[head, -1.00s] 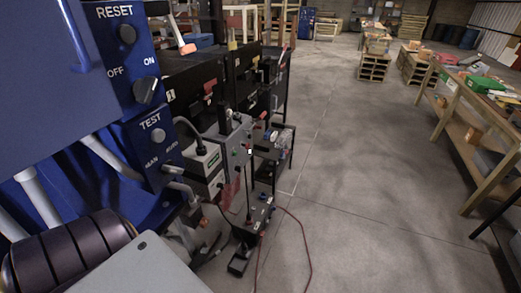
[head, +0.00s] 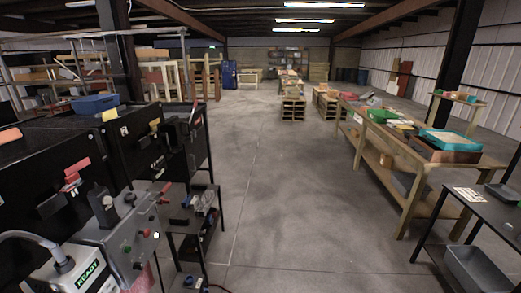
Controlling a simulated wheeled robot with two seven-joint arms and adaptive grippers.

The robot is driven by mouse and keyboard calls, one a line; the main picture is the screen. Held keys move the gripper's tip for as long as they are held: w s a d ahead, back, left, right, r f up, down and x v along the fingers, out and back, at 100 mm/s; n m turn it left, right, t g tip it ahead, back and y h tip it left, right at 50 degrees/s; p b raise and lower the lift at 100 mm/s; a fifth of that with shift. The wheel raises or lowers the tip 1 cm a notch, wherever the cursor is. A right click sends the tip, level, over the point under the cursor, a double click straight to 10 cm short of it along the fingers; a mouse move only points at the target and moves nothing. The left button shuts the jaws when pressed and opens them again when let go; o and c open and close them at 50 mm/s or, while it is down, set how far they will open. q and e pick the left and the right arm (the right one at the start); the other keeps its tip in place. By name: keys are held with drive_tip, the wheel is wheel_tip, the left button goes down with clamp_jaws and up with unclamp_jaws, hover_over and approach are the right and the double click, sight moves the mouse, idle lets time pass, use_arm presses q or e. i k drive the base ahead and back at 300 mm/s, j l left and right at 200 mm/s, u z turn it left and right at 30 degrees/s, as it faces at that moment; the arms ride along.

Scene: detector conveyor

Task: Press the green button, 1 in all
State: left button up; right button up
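A small green button (head: 127,249) shows on the sloped face of a grey control box (head: 112,238) at the lower left of the head view. A red button (head: 146,232) and a bright white knob or light (head: 156,236) are on the same face, to its right. Its other small knobs are too small to make out. Neither of my grippers is in view, and nothing of mine touches the box.
A box with a green READY label (head: 89,274) stands at the lower left. Black cabinets (head: 140,145) are behind the control box. A wooden workbench (head: 425,160) and a dark table (head: 485,217) stand at right. The concrete floor between is clear.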

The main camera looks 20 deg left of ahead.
sight(128, 249)
drive_tip(key=i+u, duration=0.3)
drive_tip(key=i+l+u, duration=0.3)
drive_tip(key=i, duration=0.2)
drive_tip(key=i+u, duration=0.3)
drive_tip(key=u, duration=0.15)
drive_tip(key=i+l+u, duration=0.15)
drive_tip(key=u, duration=0.25)
drive_tip(key=i+l+u, duration=0.1)
drive_tip(key=i+u, duration=0.15)
drive_tip(key=u, duration=0.2)
drive_tip(key=i+l+u, duration=0.2)
drive_tip(key=u, duration=0.25)
drive_tip(key=i+l+u, duration=0.15)
drive_tip(key=l+u, duration=0.15)
drive_tip(key=u, duration=0.15)
drive_tip(key=i+l+u, duration=0.15)
drive_tip(key=l+u, duration=0.15)
drive_tip(key=u, duration=0.15)
drive_tip(key=i+l+u, duration=0.15)
drive_tip(key=l+u, duration=0.2)
